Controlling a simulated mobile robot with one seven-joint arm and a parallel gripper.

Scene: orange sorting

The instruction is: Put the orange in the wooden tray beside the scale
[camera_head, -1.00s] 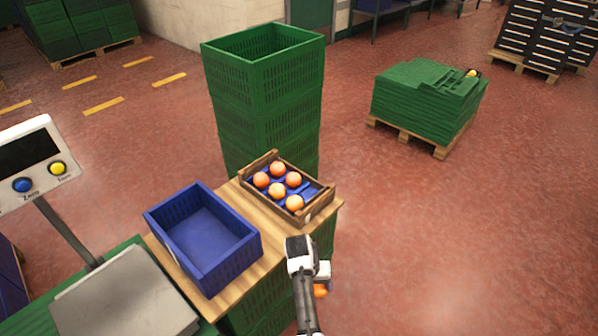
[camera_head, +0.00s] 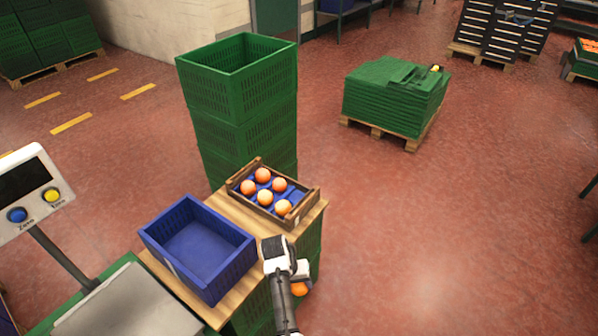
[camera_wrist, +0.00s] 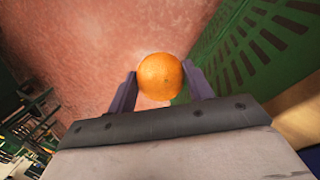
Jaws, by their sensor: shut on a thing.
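My gripper (camera_wrist: 161,88) is shut on an orange (camera_wrist: 160,74), which sits between its two fingers in the wrist view. In the head view the held orange (camera_head: 299,289) shows just below my gripper (camera_head: 300,280), off the right side of the wooden table. The wooden tray (camera_head: 308,203) stands on the table, up and left of my gripper. It has a blue insert and holds several oranges (camera_head: 263,175), with some bare blue insert at its right end. The scale has a metal plate (camera_head: 130,305) and a display (camera_head: 32,190) at the left.
An empty blue crate (camera_head: 200,250) stands on the wooden table (camera_head: 222,312) between the scale and the tray. A tall stack of green crates (camera_head: 240,110) rises behind the tray. A pallet of green crates (camera_head: 395,100) stands farther off.

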